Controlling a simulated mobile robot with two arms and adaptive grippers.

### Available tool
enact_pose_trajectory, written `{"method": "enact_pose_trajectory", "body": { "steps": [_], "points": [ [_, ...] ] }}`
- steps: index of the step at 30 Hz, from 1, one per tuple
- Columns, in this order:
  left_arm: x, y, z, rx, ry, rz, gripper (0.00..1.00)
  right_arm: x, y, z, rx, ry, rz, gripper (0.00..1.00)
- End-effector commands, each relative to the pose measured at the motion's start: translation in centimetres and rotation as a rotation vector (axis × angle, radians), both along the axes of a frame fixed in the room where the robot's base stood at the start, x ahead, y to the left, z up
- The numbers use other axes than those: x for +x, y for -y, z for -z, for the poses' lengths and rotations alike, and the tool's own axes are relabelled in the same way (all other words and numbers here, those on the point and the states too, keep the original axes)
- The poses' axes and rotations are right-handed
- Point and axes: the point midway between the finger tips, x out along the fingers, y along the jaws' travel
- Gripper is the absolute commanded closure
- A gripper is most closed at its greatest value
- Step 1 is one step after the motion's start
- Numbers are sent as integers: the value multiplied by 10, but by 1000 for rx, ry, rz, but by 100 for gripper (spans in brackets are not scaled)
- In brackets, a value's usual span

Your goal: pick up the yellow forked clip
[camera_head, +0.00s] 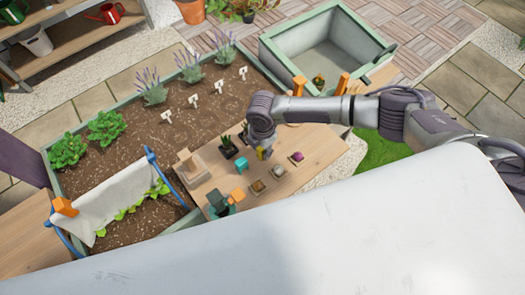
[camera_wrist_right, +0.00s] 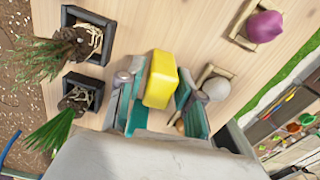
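The yellow forked clip (camera_wrist_right: 161,80) is large and near in the right wrist view, between the teal fingers of my right gripper (camera_wrist_right: 160,100). The fingers flank it closely; whether they press on it is unclear. In the head view my right gripper (camera_head: 261,146) points down over the wooden table, with a small yellow patch of the clip (camera_head: 261,155) at its tip. Whether the clip touches the table is hidden. Teal and dark parts that look like my left gripper (camera_head: 221,205) show at the table's near edge, partly hidden by my white body.
A teal clip (camera_head: 242,163) and an orange clip (camera_head: 237,194) are nearby. Small trays with a purple bulb (camera_wrist_right: 264,26) and a pale stone (camera_wrist_right: 216,88) lie right of the gripper. Two square black pots (camera_wrist_right: 83,93) with plants stand left. A planting bed (camera_head: 130,165) lies beyond the table (camera_head: 318,148).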

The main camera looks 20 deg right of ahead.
Motion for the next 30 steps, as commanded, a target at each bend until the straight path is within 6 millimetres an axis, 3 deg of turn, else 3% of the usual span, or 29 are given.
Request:
{"method": "enact_pose_trajectory", "body": {
  "steps": [1, 5, 6, 17, 24, 30],
  "points": [
    [0, 0, 0, 0, 0, 0, 58, 0, 0, 0, 0, 0, 0, 78],
    [0, 0, 0, 0, 0, 0, 58, 0, 0, 0, 0, 0, 0, 99],
    [0, 0, 0, 0, 0, 0, 58, 0, 0, 0, 0, 0, 0, 100],
    [0, 0, 2, 0, 0, 0, 58, 1, -1, -6, 3, 1, 0, 100],
    [0, 0, 12, 0, 0, 0, 58, 2, 0, -41, 4, 6, -1, 100],
    [0, 1, 17, -1, 1, 0, 58, -30, 37, -67, 0, 2, 1, 100]
  ]
}}
